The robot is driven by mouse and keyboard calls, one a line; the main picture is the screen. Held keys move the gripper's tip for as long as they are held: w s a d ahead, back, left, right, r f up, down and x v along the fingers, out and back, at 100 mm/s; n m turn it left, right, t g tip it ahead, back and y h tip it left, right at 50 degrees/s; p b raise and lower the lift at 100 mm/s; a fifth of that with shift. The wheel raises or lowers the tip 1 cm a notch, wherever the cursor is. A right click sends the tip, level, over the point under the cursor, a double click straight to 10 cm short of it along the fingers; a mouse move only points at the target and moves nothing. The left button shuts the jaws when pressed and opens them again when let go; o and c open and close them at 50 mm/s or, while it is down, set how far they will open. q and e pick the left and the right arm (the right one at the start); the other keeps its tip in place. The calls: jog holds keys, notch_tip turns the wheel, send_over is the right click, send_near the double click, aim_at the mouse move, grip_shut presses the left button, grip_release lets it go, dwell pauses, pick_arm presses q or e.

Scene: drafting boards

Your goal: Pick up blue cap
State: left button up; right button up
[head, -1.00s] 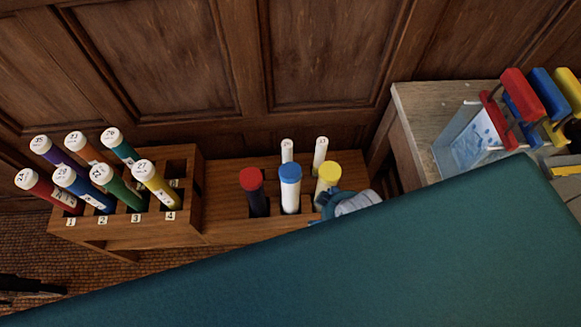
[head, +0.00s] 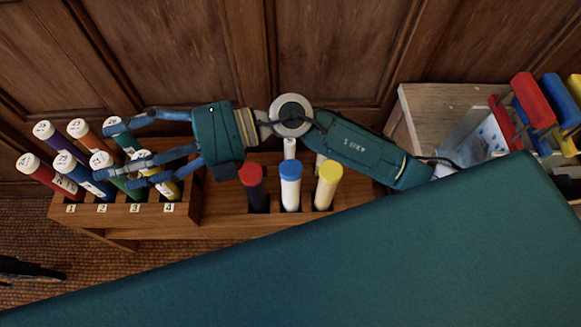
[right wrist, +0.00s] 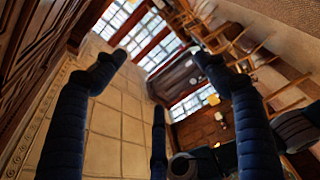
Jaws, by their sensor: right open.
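The blue cap (head: 291,170) sits on top of an upright white tube (head: 290,192) in the wooden rack, between a red-capped and a yellow-capped tube. My right gripper (head: 130,153) is open and empty. Its dark blue fingers point left, over the numbered tubes and left of the blue cap. My left gripper is not seen.
The red cap (head: 251,174) and yellow cap (head: 330,171) stand close on either side. Several numbered tubes (head: 45,170) stand at the rack's left. A green board (head: 330,260) fills the foreground. Wood panelling (head: 165,50) rises behind. Red, blue and yellow-handled items stand at the right.

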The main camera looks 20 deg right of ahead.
notch_tip(320, 180, down, 9)
jog(key=s+d+n+g+h, duration=0.1)
jog(key=d+n+g+h, duration=0.1)
jog(key=h, duration=0.2)
jog(key=m+t+h, duration=0.1)
jog(key=t+h, duration=0.1)
jog(key=h, duration=1.3)
send_over(291, 169)
notch_tip(291, 169, down, 19)
jog(key=shift+w+r+p, duration=0.1)
jog(key=shift+r+p, duration=0.1)
jog(key=shift+p, duration=0.15)
notch_tip(291, 169, down, 5)
jog(key=shift+r+p, duration=0.1)
jog(key=shift+p, duration=0.65)
jog(key=shift+f, duration=0.6)
jog(key=c, duration=0.9)
